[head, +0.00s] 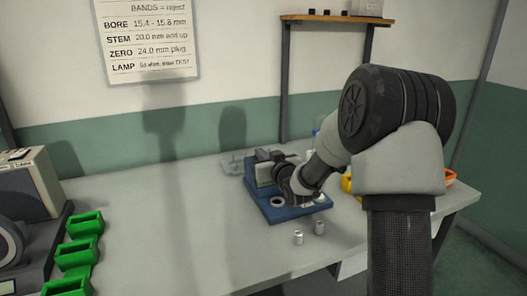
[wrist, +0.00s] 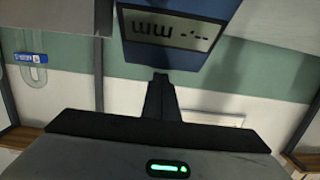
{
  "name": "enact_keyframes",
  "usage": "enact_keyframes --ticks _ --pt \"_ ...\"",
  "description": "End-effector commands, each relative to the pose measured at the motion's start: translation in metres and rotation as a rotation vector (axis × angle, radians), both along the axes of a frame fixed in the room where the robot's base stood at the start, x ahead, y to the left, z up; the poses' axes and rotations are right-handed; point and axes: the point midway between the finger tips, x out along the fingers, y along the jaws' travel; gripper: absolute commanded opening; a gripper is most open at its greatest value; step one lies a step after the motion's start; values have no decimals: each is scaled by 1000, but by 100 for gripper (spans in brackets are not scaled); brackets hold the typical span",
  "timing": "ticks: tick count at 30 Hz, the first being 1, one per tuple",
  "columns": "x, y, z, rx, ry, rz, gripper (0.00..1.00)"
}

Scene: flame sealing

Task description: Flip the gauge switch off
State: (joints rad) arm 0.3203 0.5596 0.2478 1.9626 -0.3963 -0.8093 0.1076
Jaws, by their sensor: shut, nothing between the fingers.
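The gauge (wrist: 172,30) fills the top of the wrist view, a blue and dark housing with a lit display. Its digits show upside down as dashes with "mm". My gripper (wrist: 160,77) is shut and empty, its fingertips just below the display in that picture; I cannot tell if they touch the housing. In the head view the gauge (head: 266,172) stands on a blue base (head: 297,212) at the back of the bench, partly hidden by my arm. I cannot make out the switch in either view.
Two small metal cylinders (head: 298,238) stand in front of the base. A clear tray (head: 232,163) lies behind left. Green bins (head: 79,253) and a grey machine (head: 30,190) are at left. Yellow-orange containers (head: 346,183) sit behind my arm. The middle bench (head: 180,220) is clear.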

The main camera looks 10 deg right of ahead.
Motion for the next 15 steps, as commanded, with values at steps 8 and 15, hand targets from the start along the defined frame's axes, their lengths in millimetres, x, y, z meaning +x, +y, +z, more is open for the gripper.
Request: enact_keyframes --ticks 8,15 --pt "0 0 -3 0 -1 0 0" --pt "2 0 -12 -2 -1 0 0"
